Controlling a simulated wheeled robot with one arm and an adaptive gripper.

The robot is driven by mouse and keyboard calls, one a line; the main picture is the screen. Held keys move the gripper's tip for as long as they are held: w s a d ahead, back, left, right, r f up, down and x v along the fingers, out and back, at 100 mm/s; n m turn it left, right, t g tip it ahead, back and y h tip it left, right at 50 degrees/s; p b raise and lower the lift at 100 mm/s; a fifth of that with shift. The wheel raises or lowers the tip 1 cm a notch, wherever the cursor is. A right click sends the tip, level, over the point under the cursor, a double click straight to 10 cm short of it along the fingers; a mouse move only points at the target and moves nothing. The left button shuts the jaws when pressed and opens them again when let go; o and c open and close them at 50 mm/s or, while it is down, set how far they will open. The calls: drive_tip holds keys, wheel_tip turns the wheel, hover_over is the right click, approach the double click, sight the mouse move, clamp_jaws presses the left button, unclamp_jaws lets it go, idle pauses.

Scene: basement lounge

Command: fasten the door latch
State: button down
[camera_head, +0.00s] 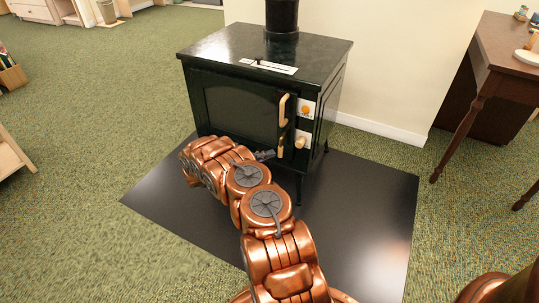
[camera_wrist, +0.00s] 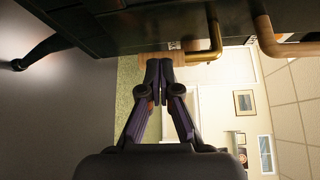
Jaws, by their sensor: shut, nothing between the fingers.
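The dark stove's door (camera_head: 240,108) looks closed or nearly so; I cannot tell if a gap remains. The door latch (camera_head: 283,138) is a small lever hanging down near the door's right edge. In the wrist view its brass bend (camera_wrist: 205,54) runs into a wooden grip (camera_wrist: 178,58), partly hidden behind my fingertips. My gripper (camera_head: 266,155) is shut and empty, low in front of the door and just left of the lever's lower end. In the wrist view the fingertips (camera_wrist: 159,69) overlap the grip; I cannot tell whether they touch.
A curved wooden handle (camera_head: 283,108) stands above the latch. A round wooden knob (camera_head: 301,142) is to its right. The stove stands on a black floor plate (camera_head: 365,200). A brown desk (camera_head: 500,75) is at the right. Carpet to the left is open.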

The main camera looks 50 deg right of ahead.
drive_tip(key=f+p+v, duration=0.1)
drive_tip(key=p+v, duration=0.1)
drive_tip(key=v, duration=1.1)
drive_tip(key=shift+r, duration=0.45)
drive_tip(key=shift+w+a, duration=0.1)
drive_tip(key=shift+a, duration=0.05)
